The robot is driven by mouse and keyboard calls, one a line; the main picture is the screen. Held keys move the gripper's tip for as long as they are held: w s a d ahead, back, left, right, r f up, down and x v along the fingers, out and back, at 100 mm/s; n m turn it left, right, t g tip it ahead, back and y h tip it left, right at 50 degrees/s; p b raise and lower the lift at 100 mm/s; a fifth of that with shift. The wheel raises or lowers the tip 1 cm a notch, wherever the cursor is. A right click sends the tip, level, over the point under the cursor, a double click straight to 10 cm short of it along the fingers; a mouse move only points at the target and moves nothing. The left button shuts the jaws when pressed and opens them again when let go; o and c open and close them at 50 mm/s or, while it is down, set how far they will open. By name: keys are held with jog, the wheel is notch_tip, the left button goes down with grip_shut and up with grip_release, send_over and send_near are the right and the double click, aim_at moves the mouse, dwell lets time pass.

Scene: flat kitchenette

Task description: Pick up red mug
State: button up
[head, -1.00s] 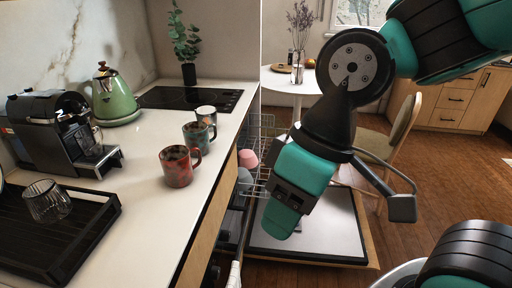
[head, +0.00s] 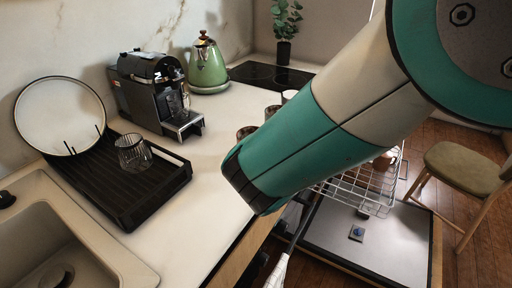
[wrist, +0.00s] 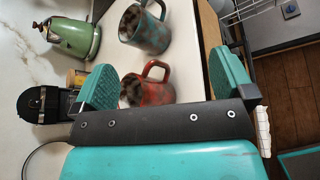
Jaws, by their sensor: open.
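The red mug (wrist: 152,88) stands upright on the white counter in the wrist view, its handle toward the upper right. My gripper (wrist: 160,66) is open, with one teal finger on each side of the mug; the left finger is nearer to it. The mug's lower part in the picture is hidden behind the gripper's dark palm. I cannot tell whether the fingers are down at the mug's height. In the head view my arm hides most of the mugs, and only bits of rim show.
A teal speckled mug (wrist: 145,27) stands close beyond the red one. A green kettle (head: 207,65), coffee machine (head: 155,95) and black drying rack (head: 118,190) with a glass (head: 133,152) are on the counter. An open dishwasher rack (head: 365,185) lies beside the counter's edge.

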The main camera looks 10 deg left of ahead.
jog(key=s+a+n+t+y, duration=0.3)
jog(key=s+a+n+t, duration=0.1)
jog(key=a+n, duration=0.5)
send_near(243, 133)
jog(key=d+f, duration=0.2)
jog(key=shift+d+y+p, duration=0.3)
jog(key=shift+p, duration=0.05)
jog(key=shift+w+f, duration=0.3)
jog(key=shift+w, duration=0.35)
jog(key=shift+w+a+p, duration=0.15)
jog(key=shift+w+p, duration=0.15)
jog(key=shift+w, duration=0.75)
jog(key=shift+w+a+p, duration=0.2)
jog(key=shift+w+p, duration=0.1)
jog(key=shift+w, duration=0.7)
jog(key=shift+w+a+p, duration=0.15)
jog(key=shift+w+p, duration=0.15)
jog(key=shift+w, duration=0.75)
jog(key=c, duration=1.1)
jog(key=shift+r, duration=0.1)
